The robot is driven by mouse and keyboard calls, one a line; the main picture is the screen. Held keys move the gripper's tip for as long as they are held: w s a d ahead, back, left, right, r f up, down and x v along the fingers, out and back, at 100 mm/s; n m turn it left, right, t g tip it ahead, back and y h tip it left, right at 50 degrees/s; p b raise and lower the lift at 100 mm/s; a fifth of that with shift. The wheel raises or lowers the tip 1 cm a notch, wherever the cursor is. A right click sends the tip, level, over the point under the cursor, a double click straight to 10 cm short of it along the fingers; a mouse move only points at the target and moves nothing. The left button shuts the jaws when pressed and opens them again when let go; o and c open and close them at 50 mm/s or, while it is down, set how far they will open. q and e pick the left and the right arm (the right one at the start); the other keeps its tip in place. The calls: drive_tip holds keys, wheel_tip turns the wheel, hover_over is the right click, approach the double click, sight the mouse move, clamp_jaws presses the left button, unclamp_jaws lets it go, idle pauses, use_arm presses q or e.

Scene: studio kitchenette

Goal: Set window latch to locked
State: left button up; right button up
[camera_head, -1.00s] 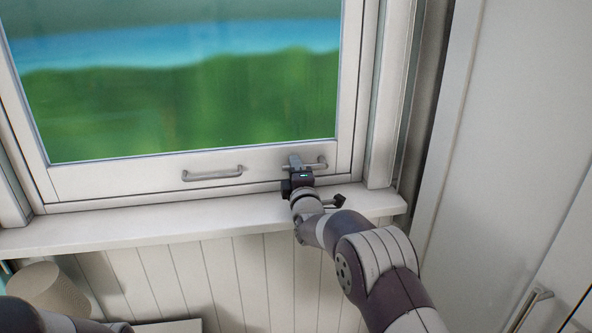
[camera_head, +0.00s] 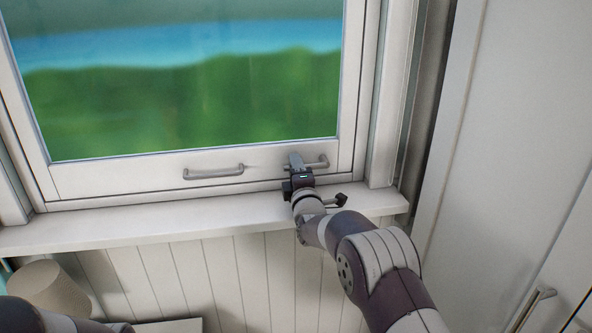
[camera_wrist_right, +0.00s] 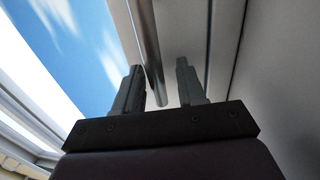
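The window sash (camera_head: 110,178) has two grey metal fittings on its bottom rail. One is a bar handle (camera_head: 213,172) left of my right gripper. The other is a smaller grey fitting (camera_head: 322,161), which looks like the latch and is partly hidden by my right gripper (camera_head: 296,160). In the right wrist view, a round grey bar (camera_wrist_right: 150,50) runs down into the gap between the two fingers of my right gripper (camera_wrist_right: 160,64). The fingers are apart, and the bar is nearer the left finger. I cannot tell if it touches. My left gripper is not visible.
The white window sill (camera_head: 140,224) runs below the sash, under my right wrist. The right window frame (camera_head: 386,100) stands close to the right of the fitting. A tall pale cabinet (camera_head: 510,130) fills the right side. A beige rounded object (camera_head: 50,285) is at the lower left.

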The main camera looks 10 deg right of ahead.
drive_tip(key=s+f+b, duration=0.1)
drive_tip(key=s+f, duration=0.1)
drive_tip(key=s, duration=1)
drive_tip(key=shift+s+d+b, duration=0.2)
drive_tip(key=shift+s+b, duration=0.1)
drive_tip(key=s+d+f+m+g+p, duration=0.1)
drive_tip(key=s+m+g+p, duration=0.2)
drive_tip(key=s+m+g, duration=0.3)
drive_tip(key=s+d+f+m+g+p, duration=0.2)
drive_tip(key=s+m+g+p, duration=0.2)
drive_tip(key=s, duration=1.1)
drive_tip(key=s+d+f+m+g+p, duration=0.2)
drive_tip(key=s+m+g+p, duration=0.2)
drive_tip(key=s+m+g, duration=0.4)
drive_tip(key=s, duration=0.3)
drive_tip(key=shift+f+h, duration=0.25)
drive_tip(key=shift+h, duration=0.05)
drive_tip(key=shift+w+d, duration=0.1)
